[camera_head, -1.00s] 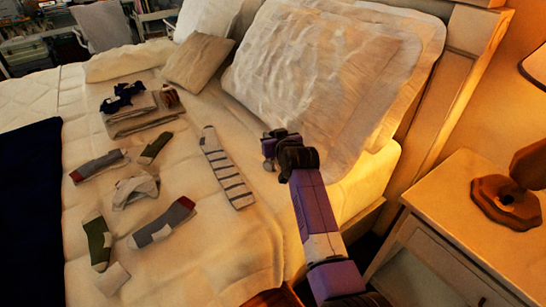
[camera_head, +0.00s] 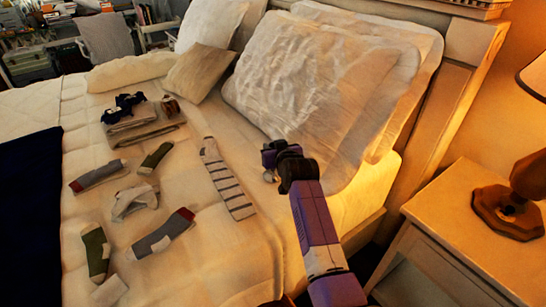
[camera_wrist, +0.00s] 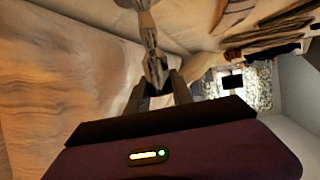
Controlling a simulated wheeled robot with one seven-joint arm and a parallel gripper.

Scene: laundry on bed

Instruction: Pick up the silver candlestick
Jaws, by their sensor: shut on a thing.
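In the wrist view, a slim silver candlestick (camera_wrist: 150,45) stands out from between the two fingers of my gripper (camera_wrist: 158,90). The fingers are shut on it. In the head view, my gripper (camera_head: 270,160) is above the bed, beside the large pillows and to the right of a striped sock. The candlestick is mostly hidden there behind my gripper and wrist.
The bed (camera_head: 215,265) holds several loose socks, a striped sock (camera_head: 228,180) and folded clothes (camera_head: 143,122). Large pillows (camera_head: 310,80) lean on the headboard (camera_head: 440,110). A nightstand (camera_head: 440,220) with a lamp (camera_head: 510,205) stands at the right.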

